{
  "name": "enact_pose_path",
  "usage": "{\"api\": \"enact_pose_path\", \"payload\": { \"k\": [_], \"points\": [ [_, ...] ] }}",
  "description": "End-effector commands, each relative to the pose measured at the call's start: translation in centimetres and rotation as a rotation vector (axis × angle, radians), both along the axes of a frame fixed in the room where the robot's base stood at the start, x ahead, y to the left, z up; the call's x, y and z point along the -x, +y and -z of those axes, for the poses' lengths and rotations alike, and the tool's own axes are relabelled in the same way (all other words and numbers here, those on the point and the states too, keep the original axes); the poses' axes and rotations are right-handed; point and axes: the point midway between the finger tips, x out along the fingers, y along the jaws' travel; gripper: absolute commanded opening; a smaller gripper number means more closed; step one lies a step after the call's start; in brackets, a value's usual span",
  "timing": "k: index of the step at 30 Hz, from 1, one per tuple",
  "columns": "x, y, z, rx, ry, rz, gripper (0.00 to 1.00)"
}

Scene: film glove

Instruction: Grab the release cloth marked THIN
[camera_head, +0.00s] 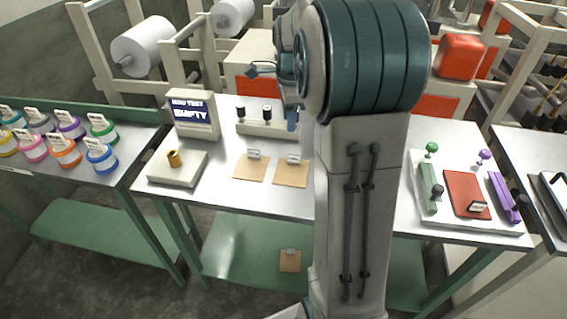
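Two tan square cloths with small white tags lie side by side on the metal table, a left one (249,171) and a right one (289,177). A third tan square (290,264) with a tag lies on the green lower shelf. The tag print is too small to read, so I cannot tell which is marked THIN. My gripper (262,69) seems to be the dark part at the end of my arm, above the back of the table and apart from all the cloths. Its fingers are too small and partly hidden to judge.
A display reading EMPTY (190,118) and a pale block with a brass cup (174,158) stand left of the cloths. A rack with black knobs (267,129) stands behind them. A tray (430,211) with a red pad is at right. My arm hides the table's middle.

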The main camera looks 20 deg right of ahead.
Motion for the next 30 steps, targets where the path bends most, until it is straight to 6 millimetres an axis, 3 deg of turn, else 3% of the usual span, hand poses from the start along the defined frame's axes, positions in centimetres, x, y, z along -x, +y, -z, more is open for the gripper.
{"api": "enact_pose_path", "payload": {
  "k": [1,3,9,21,30],
  "points": [
    [-1.0,-1.0,1.5,-0.006,0.017,0.087,0.34],
    [-2.1,-2.0,2.4,-0.011,0.029,0.191,0.34],
    [-3.4,-3.4,4.1,-0.016,0.05,0.343,0.34],
    [-3.4,-3.4,11.0,-0.016,0.053,0.356,0.34],
    [-3.4,-3.4,13.4,-0.016,0.053,0.355,0.34]
  ]
}}
